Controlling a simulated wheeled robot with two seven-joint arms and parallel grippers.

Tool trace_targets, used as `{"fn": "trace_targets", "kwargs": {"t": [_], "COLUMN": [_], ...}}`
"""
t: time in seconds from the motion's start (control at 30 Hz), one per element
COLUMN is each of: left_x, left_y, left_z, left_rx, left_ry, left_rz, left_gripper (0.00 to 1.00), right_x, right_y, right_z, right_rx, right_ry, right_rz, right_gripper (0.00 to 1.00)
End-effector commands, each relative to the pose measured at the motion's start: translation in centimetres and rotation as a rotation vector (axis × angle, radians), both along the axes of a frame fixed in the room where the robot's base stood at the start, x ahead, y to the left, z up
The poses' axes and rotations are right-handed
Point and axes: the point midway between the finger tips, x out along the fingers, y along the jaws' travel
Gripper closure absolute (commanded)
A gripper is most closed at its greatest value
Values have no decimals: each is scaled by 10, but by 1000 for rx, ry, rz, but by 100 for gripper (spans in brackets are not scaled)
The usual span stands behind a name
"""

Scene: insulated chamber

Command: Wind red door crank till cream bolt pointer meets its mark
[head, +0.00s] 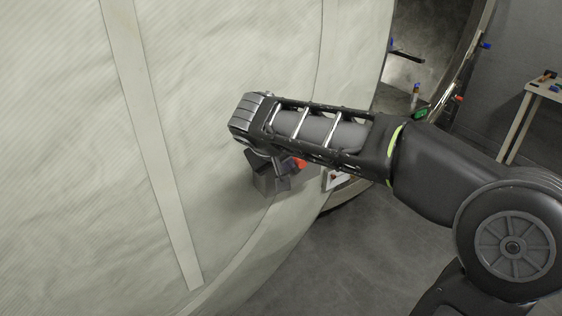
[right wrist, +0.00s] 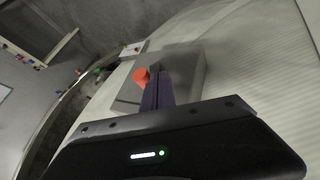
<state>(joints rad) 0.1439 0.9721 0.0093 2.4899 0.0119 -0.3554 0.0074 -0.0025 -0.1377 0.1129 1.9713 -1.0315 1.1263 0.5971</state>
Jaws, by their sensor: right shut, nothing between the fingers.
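The red crank knob (head: 300,163) shows just below my right forearm in the head view, partly covered by it. In the right wrist view the red knob (right wrist: 140,75) stands immediately left of the fingertips of my right gripper (right wrist: 160,78). The fingers are together with nothing between them; whether they touch the knob I cannot tell. A grey housing (right wrist: 186,68) lies behind the fingers on the pale door. In the head view my right gripper (head: 281,184) is a dark shape under the wrist. I cannot make out the cream bolt pointer or its mark. My left gripper is out of view.
The pale quilted door (head: 80,160) fills the left of the head view. A white panel (head: 336,180) sits near its edge, right of the knob. A bench (head: 545,90) stands far right. Grey floor (head: 350,270) lies open below my arm.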

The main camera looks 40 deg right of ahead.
Motion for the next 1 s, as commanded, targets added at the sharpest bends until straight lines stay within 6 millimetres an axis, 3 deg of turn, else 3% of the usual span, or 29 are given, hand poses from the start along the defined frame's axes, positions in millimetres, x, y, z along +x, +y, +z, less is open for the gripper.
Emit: {"fn": "trace_targets", "kwargs": {"t": [0.23,0.4,0.5,0.63,1.0], "left_x": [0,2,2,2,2], "left_y": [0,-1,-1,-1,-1], "left_z": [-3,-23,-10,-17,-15], "left_rx": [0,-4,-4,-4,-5], "left_ry": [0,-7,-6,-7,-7], "left_rz": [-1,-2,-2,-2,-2], "left_gripper": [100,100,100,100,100], "right_x": [0,0,-1,-1,-1], "right_y": [-1,-16,-26,-36,-36], "right_z": [0,5,19,18,21], "right_rx": [0,3,77,109,107], "right_ry": [-1,-5,-1,-4,-2], "right_rz": [-1,-6,-7,-2,0], "right_gripper": [100,100,100,100,100]}}
